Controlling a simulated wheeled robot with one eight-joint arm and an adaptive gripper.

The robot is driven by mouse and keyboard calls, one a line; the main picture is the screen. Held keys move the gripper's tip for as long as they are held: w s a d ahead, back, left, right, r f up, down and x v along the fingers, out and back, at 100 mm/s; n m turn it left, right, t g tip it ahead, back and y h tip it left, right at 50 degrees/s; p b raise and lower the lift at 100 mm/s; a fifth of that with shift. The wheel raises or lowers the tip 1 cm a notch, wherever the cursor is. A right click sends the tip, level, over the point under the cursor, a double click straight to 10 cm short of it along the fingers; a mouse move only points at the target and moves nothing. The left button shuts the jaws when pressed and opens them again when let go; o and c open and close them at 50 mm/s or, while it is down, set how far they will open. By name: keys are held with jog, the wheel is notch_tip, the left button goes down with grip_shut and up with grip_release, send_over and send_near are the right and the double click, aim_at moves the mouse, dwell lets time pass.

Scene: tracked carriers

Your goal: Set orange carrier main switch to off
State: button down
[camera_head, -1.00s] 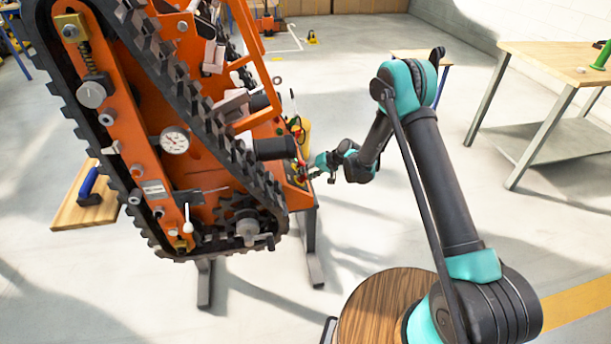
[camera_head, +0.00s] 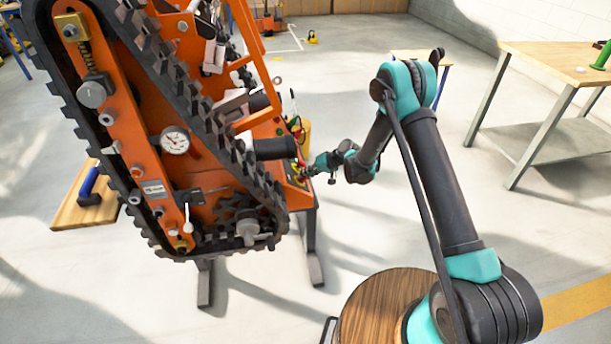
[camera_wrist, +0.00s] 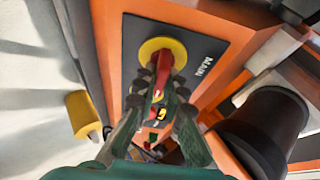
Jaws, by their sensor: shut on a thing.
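The orange carrier (camera_head: 215,190) stands tilted on a stand at the left in the head view, with its black tracks facing me. In the wrist view its main switch (camera_wrist: 164,57) has a red handle on a yellow disc, set on a dark plate marked "MAIN". My gripper (camera_wrist: 163,88) is shut on the red handle, with one finger on each side of it. In the head view my gripper (camera_head: 306,172) is at the carrier's lower right side, where the switch is small and partly hidden. I cannot tell the switch's setting.
A black cylinder (camera_wrist: 262,130) juts from the carrier right of my gripper in the wrist view; it also shows in the head view (camera_head: 276,148). A yellow object (camera_wrist: 83,114) is at the left. A wooden table (camera_head: 560,62) stands at the right, with clear floor between.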

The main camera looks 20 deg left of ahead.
jog(key=n+g+y, duration=0.1)
jog(key=n, duration=0.3)
jog(key=n+g, duration=0.1)
jog(key=n, duration=0.1)
jog(key=n+y, duration=0.1)
jog(key=n, duration=0.2)
jog(key=shift+g, duration=0.4)
jog(key=n+g, duration=0.2)
jog(key=n, duration=0.3)
jog(key=shift+n+g, duration=0.9)
jog(key=shift+n, duration=1.5)
jog(key=c, duration=1.6)
grip_release()
jog(key=shift+n, duration=0.3)
